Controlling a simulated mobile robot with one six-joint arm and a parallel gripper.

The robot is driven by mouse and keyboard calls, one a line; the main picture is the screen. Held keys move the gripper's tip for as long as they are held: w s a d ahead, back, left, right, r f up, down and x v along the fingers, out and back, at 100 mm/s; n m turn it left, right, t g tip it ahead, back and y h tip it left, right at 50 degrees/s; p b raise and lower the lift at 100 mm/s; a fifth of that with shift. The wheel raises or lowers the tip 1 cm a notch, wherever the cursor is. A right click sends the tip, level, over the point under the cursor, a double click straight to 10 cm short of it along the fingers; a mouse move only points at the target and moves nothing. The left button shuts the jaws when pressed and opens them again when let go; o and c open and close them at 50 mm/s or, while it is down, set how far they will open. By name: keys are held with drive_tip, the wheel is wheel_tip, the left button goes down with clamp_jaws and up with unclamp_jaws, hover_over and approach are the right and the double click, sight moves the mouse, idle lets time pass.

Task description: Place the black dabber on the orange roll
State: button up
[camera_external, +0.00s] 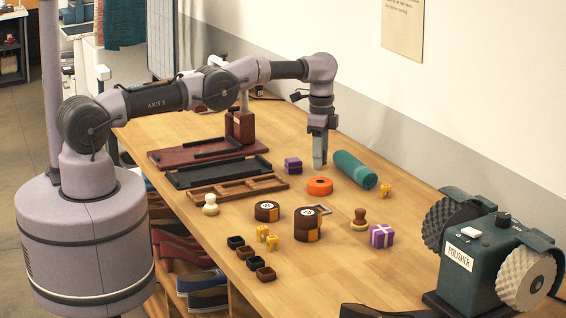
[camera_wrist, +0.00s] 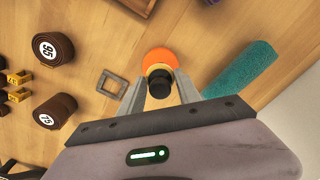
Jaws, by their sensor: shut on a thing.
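My gripper (camera_external: 319,160) points straight down over the work table, with its fingertips just above the orange roll (camera_external: 319,187). In the wrist view my gripper (camera_wrist: 160,92) is shut on the black dabber (camera_wrist: 159,86), which has a dark round knob and a tan-yellow lower part. The orange roll (camera_wrist: 159,54) shows beyond the dabber, partly covered by it. In the external view the dabber is hidden by the fingers. I cannot tell whether the dabber touches the roll.
Brown rolls (camera_external: 307,219) (camera_external: 267,211) and a grey square frame (camera_wrist: 112,85) lie nearby. A polisher (camera_external: 490,250) stands at the right end.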

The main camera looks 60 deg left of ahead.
drive_tip(key=shift+f, duration=0.25)
wheel_tip(320, 180, down, 3)
drive_tip(key=shift+f+b, duration=0.2)
drive_tip(key=shift+b, duration=0.9)
drive_tip(key=shift+f, duration=0.15)
drive_tip(key=o, duration=1.3)
